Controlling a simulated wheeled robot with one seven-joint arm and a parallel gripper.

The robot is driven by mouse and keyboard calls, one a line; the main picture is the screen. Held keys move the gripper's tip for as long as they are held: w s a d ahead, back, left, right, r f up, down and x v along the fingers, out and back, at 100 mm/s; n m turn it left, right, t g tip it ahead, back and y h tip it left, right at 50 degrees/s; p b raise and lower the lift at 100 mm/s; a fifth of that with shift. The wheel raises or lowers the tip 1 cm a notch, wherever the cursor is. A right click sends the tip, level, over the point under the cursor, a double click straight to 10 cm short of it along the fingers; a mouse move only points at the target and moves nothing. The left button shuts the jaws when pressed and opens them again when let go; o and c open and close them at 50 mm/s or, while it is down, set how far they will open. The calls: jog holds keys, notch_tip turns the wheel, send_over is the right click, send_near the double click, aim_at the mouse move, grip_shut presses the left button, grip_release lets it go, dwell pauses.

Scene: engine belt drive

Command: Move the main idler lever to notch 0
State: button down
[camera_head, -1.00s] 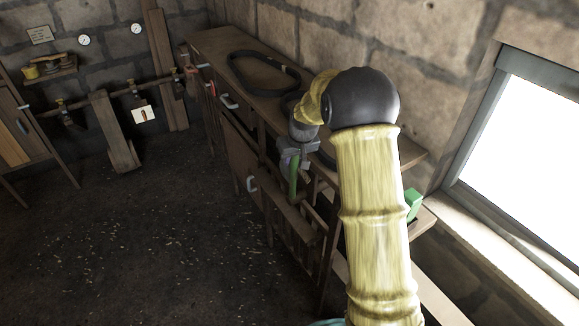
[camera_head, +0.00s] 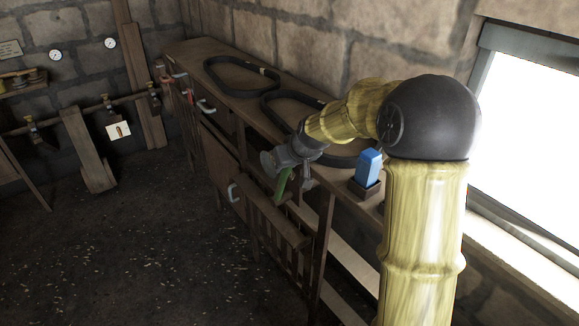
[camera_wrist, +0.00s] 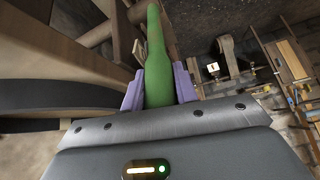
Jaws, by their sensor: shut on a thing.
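My gripper (camera_head: 288,165) is at the front edge of the workbench, shut on a slim green handle (camera_head: 283,183). In the wrist view, the purple fingers of my gripper (camera_wrist: 160,88) press on both sides of the green handle (camera_wrist: 156,50), which tapers away from them like a bottle neck.
Dark belts (camera_head: 240,76) lie on the workbench (camera_head: 190,52). A blue block (camera_head: 368,167) stands in a dark holder close to my arm. A slatted rack (camera_head: 270,235) is below my gripper. Pale handles (camera_head: 205,107) stick out from the bench front.

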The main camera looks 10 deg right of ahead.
jog(key=shift+d, duration=0.1)
jog(key=c, duration=1.1)
grip_release()
jog(key=shift+s, duration=0.1)
jog(key=b+v, duration=0.1)
jog(key=v, duration=1.6)
jog(key=shift+s, duration=0.15)
jog(key=shift+d+r, duration=0.1)
jog(key=shift+d, duration=0.05)
jog(key=s+d+f+m+g+h+p, duration=0.1)
jog(key=s+f+g+p, duration=0.1)
jog(key=s+f, duration=0.5)
jog(key=s+d+f+m+g+h+p, duration=0.1)
jog(key=s+f+m+g+p, duration=0.1)
jog(key=s+f, duration=0.6)
jog(key=s+p, duration=0.1)
jog(key=s, duration=0.1)
jog(key=shift+s+d+f+h+p, duration=0.15)
jog(key=shift+s+d+h+p, duration=0.15)
jog(key=shift+s+p, duration=0.1)
